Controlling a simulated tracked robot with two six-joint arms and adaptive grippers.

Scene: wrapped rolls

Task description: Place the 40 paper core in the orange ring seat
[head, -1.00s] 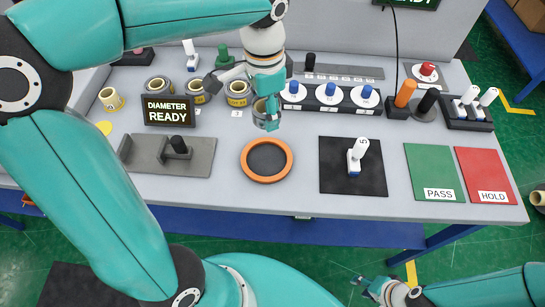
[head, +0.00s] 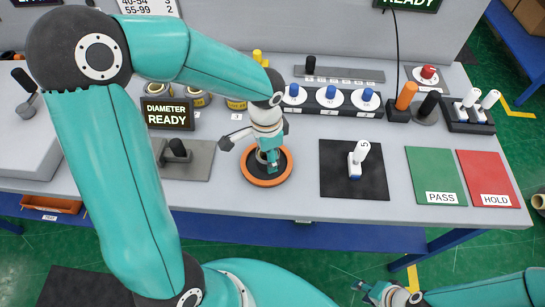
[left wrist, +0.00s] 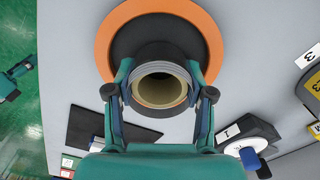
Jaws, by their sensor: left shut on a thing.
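My left gripper (head: 268,162) points down over the orange ring seat (head: 288,173), an orange ring around a dark disc. In the left wrist view, that gripper (left wrist: 160,95) is shut on a paper core (left wrist: 160,90), a hollow upright tube with a grey wrapped outside and cream inside. The core sits within the orange ring (left wrist: 104,45) outline, over its dark centre. I cannot tell whether its base touches the seat. The core is mostly hidden by the gripper in the head view. My right gripper (head: 368,290) is low at the bottom, off the table; its fingers are unclear.
A black mat (head: 338,180) with a white-handled tool (head: 356,160) lies right of the seat. A grey plate (head: 198,165) with a black knob lies left. Green (head: 432,165) and red pads lie right.

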